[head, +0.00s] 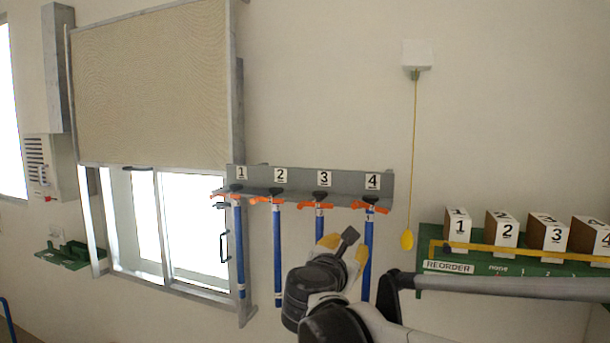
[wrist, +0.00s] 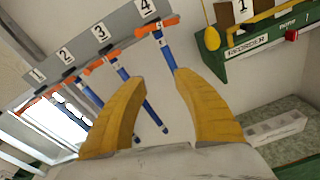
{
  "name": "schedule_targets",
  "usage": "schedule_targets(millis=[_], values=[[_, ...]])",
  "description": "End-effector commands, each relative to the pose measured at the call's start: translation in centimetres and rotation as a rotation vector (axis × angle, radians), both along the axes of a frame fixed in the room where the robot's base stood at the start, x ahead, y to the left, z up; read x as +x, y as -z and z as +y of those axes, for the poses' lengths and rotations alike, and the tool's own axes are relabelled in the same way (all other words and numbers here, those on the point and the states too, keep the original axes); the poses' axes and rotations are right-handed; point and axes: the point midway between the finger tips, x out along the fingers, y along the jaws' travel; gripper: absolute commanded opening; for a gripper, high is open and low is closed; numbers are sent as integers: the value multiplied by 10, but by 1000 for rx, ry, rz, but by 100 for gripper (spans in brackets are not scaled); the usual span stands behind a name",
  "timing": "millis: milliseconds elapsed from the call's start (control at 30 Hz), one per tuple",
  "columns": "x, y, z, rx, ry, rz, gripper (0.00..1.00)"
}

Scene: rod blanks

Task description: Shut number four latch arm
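The number four latch arm (head: 370,207) is orange and sits under the label 4 at the right end of the grey rack (head: 300,180). It also shows in the wrist view (wrist: 157,27), at the top of a blue rod (wrist: 167,52). I cannot tell whether it is open or shut. My gripper (head: 346,247) has yellow fingers, below the rack and between rods three and four in the head view. In the wrist view my gripper (wrist: 160,78) is open and empty, its fingertips apart and below the number four latch arm.
Similar orange latch arms and blue rods hang at labels 1, 2 and 3. A yellow pull cord with a knob (head: 407,240) hangs right of the rack. A green shelf (head: 440,282) with numbered boxes is at the right; a window (head: 190,225) is left.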

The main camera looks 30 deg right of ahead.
Motion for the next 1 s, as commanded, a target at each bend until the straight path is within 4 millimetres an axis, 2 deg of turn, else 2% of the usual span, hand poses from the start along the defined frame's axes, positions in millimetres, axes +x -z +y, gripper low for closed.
schedule_targets(millis=[33, 100, 200, 367, 800, 1000], values=[[6, -28, -3, -72, -5, 35, 36], [12, -46, -5, -160, -10, 81, 36], [18, -57, -6, -230, -14, 118, 36], [28, -58, -17, -251, -13, 130, 36], [80, -59, -78, -247, -14, 128, 36], [89, -57, -87, -247, -16, 126, 36]])
